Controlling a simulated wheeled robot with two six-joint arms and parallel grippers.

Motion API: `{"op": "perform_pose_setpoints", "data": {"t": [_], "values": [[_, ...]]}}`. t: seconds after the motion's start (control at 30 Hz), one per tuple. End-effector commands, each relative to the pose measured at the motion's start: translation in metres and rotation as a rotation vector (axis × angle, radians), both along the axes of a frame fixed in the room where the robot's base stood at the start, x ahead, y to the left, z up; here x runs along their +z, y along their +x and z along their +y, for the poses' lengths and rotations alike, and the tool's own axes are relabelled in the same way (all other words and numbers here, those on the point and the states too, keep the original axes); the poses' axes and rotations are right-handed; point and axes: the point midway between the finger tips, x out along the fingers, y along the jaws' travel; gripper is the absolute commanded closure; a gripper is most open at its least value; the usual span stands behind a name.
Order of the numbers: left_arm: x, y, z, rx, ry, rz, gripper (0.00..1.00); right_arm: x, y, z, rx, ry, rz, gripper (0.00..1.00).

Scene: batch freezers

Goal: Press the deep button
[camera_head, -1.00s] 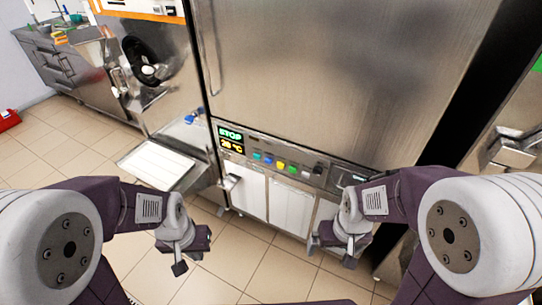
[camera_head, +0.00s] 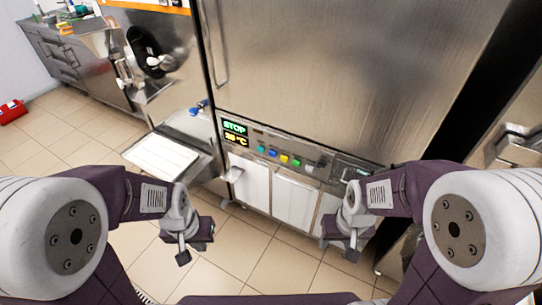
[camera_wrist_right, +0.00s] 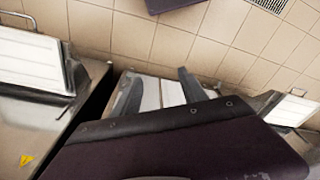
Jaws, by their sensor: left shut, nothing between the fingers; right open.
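The freezer's control panel (camera_head: 290,157) shows in the head view, below a large steel door. It carries a row of small coloured buttons: blue buttons (camera_head: 267,151) at the left, then a yellow button (camera_head: 284,158), a green button (camera_head: 296,162) and a pale one at the right. No label is readable, so I cannot tell which is the deep button. My left gripper (camera_head: 194,243) is shut and empty, lower left of the panel and apart from it. My right gripper (camera_head: 345,246) is open and empty, below the panel's right end. Its two fingers show in the right wrist view (camera_wrist_right: 160,92).
Green and yellow displays (camera_head: 235,132) sit at the panel's left end. White lower doors (camera_head: 295,197) are under it. A tray (camera_head: 162,157) juts out at the left, under a steel machine with a black round opening (camera_head: 145,52). Tiled floor is free in front.

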Motion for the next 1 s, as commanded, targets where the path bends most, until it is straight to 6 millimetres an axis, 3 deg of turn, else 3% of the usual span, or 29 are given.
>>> {"op": "perform_pose_setpoints", "data": {"t": [0.03,0.17,1.0], "values": [[0.0000,0.0000,0.0000,0.000,0.000,0.000,1.00,0.0000,0.0000,0.0000,0.000,0.000,0.000,0.67],[0.0000,0.0000,0.0000,0.000,0.000,0.000,1.00,0.0000,0.0000,0.0000,0.000,0.000,0.000,1.00],[0.0000,0.0000,0.0000,0.000,0.000,0.000,1.00,0.0000,0.0000,0.0000,0.000,0.000,0.000,1.00]]}}
